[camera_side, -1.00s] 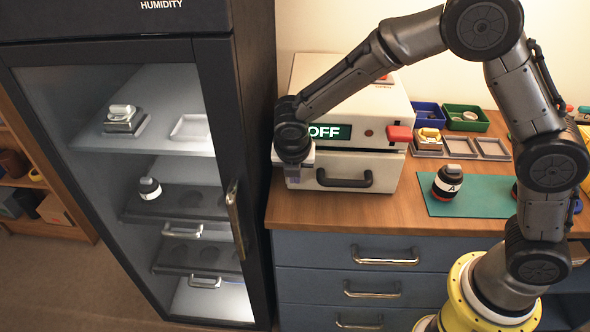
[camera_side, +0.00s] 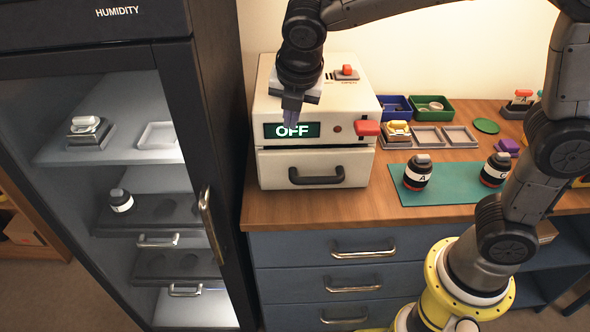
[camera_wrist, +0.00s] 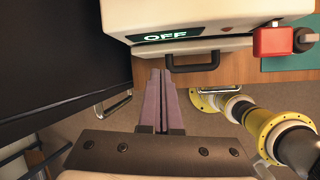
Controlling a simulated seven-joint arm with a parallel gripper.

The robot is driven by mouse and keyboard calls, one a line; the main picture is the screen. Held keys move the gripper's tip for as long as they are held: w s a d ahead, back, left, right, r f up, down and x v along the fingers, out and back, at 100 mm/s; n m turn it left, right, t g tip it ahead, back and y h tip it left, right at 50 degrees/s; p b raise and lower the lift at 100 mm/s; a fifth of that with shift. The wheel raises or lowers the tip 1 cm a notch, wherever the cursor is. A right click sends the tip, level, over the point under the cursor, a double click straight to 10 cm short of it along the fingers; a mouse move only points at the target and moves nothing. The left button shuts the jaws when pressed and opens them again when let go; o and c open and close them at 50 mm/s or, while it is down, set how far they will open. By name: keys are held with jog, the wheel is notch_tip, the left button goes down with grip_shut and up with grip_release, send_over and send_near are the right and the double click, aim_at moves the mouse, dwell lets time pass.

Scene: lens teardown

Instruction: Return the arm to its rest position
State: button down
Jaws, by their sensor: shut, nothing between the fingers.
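My gripper (camera_side: 291,112) is raised in front of the upper part of the white machine (camera_side: 278,162), over its lit OFF display (camera_side: 291,130). Its fingers point down and are shut together with nothing between them. In the wrist view the shut fingers (camera_wrist: 161,80) show below the machine's dark handle (camera_wrist: 193,64), apart from it. My gripper is held clear of the wooden bench top (camera_side: 300,212).
The dark humidity cabinet (camera_side: 212,150) stands at left, with small items on its shelves. Lens A (camera_side: 417,175) and lens C (camera_side: 494,172) stand on the green mat (camera_side: 440,195). Blue (camera_side: 393,110) and green (camera_side: 447,112) bins are behind. Drawers (camera_side: 345,270) lie below.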

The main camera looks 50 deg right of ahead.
jog(key=s+d+r+m+t+y, duration=0.1)
jog(key=s+d+r+m, duration=0.2)
jog(key=s+d+m, duration=0.3)
jog(key=s+d+r+m+t, duration=0.1)
jog(key=s+d+r+m, duration=0.1)
jog(key=s+d+m, duration=0.5)
jog(key=s+a+f+m+y, duration=0.1)
jog(key=s+a+f+m, duration=0.3)
jog(key=s+m, duration=0.5)
jog(key=shift+s+a+f+m+y, duration=0.15)
jog(key=shift+s+f+m+y, duration=0.3)
jog(key=shift+m, duration=0.95)
